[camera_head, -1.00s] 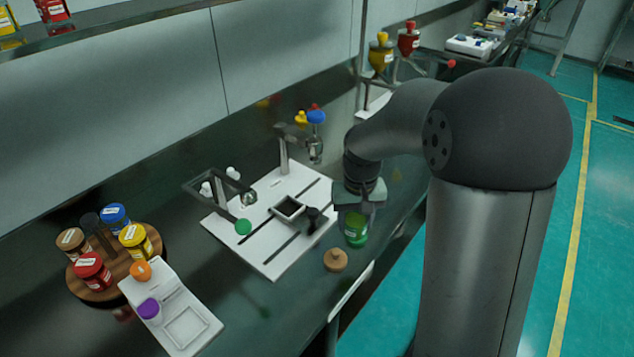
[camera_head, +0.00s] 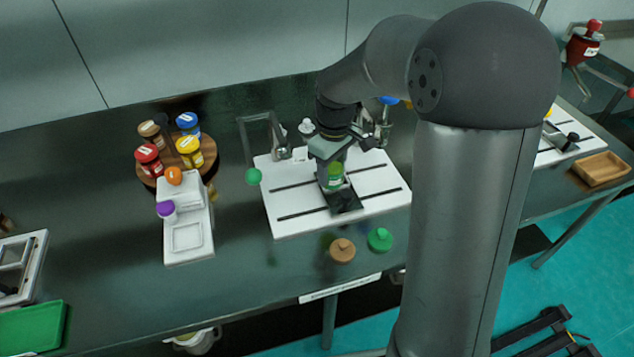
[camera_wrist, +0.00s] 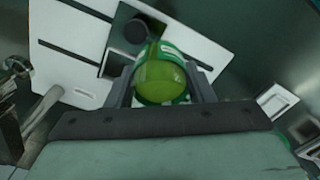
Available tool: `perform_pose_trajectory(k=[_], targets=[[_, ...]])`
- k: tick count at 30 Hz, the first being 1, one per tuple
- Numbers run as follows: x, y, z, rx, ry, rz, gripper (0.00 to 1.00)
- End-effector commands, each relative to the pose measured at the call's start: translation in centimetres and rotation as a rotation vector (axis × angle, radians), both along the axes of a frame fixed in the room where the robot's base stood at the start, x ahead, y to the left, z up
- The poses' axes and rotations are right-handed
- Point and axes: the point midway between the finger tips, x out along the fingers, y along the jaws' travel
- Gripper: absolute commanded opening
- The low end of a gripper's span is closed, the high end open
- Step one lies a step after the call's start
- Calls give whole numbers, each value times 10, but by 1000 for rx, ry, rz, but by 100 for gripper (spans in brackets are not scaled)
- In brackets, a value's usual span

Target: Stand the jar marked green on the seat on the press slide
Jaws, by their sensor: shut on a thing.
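My gripper (camera_head: 331,162) is shut on a jar with a green band (camera_head: 333,180). In the wrist view the jar (camera_wrist: 162,78) sits between the two fingers, its rounded yellow-green end toward the camera. In the head view it looks upright, over the white press board (camera_head: 285,218). The dark square seat (camera_head: 347,204) on the press slide shows just below and in front of the jar. Part of the seat is hidden by the jar and gripper. I cannot tell whether the jar touches it.
A green-knobbed lid (camera_head: 380,239) and a brown one (camera_head: 342,250) lie in front of the board. A wooden carousel of jars (camera_head: 207,157) and a white device (camera_head: 189,247) are farther left.

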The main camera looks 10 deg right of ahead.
Motion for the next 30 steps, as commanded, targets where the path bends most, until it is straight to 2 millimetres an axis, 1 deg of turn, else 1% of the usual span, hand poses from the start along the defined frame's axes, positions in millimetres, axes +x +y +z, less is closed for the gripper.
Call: perform_pose_trajectory(k=[1, 2, 3, 5, 6, 9, 12, 15, 19, 22, 30], targets=[[2, 8, 3, 0, -2, 164, 26], [3, 13, 6, 1, -3, 274, 26], [4, 20, 8, 1, -2, 419, 26], [5, 30, 13, 2, -3, 634, 26], [6, 36, 16, 1, -3, 773, 26], [7, 50, 23, 0, -3, 1086, 26], [7, 61, 28, 1, -2, 1333, 26], [7, 69, 32, 0, -4, 1503, 26], [9, 71, 33, 0, -3, 1614, 26], [17, 62, 28, 2, 0, 1634, 26], [59, 12, 0, 3, 0, 1630, 26]])
